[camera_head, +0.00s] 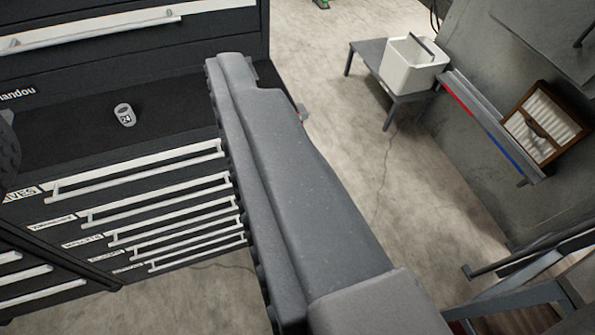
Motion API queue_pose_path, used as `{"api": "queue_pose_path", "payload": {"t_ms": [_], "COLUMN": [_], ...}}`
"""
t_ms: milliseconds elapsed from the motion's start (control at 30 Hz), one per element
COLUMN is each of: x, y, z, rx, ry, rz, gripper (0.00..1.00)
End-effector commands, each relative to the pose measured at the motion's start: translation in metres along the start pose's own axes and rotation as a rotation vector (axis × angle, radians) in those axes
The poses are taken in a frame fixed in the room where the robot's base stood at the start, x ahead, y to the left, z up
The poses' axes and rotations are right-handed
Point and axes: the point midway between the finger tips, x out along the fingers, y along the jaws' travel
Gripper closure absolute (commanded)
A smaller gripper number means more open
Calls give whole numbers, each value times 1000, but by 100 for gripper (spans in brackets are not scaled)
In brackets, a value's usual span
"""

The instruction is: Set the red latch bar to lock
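I cannot make out a red latch bar for certain. A long rail (486,127) on the grey wall at the right has a red stretch at its upper end and a blue stretch at its lower end. I see no clear pair of fingertips and nothing held.
A dark drawer cabinet (110,140) with pale handles fills the left, with a small can marked 24 (124,115) on its top. A white bin (410,68) stands on a low grey table (368,60). A brown-framed filter (546,122) is at the right. Bare floor (420,190) lies between.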

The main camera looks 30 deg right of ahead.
Motion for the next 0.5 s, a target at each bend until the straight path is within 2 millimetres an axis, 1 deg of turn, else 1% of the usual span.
{"api": "queue_pose_path", "payload": {"t_ms": [67, 167, 233, 267, 300, 333, 367, 400, 467, 500], "x": [7, 31, 59, 72, 91, 107, 121, 140, 168, 184], "y": [3, 14, 27, 28, 29, 35, 43, 53, 70, 81], "z": [2, 10, 21, 26, 34, 41, 49, 58, 75, 88], "rx": [-1, -4, -10, -14, -20, -27, -31, -39, -50, -58], "ry": [0, 3, 5, 10, 12, 18, 20, 30, 37, 41], "rz": [8, 32, 61, 73, 91, 104, 117, 132, 151, 162], "gripper": [48, 48, 48, 48, 48, 48, 48, 48, 48, 48]}}
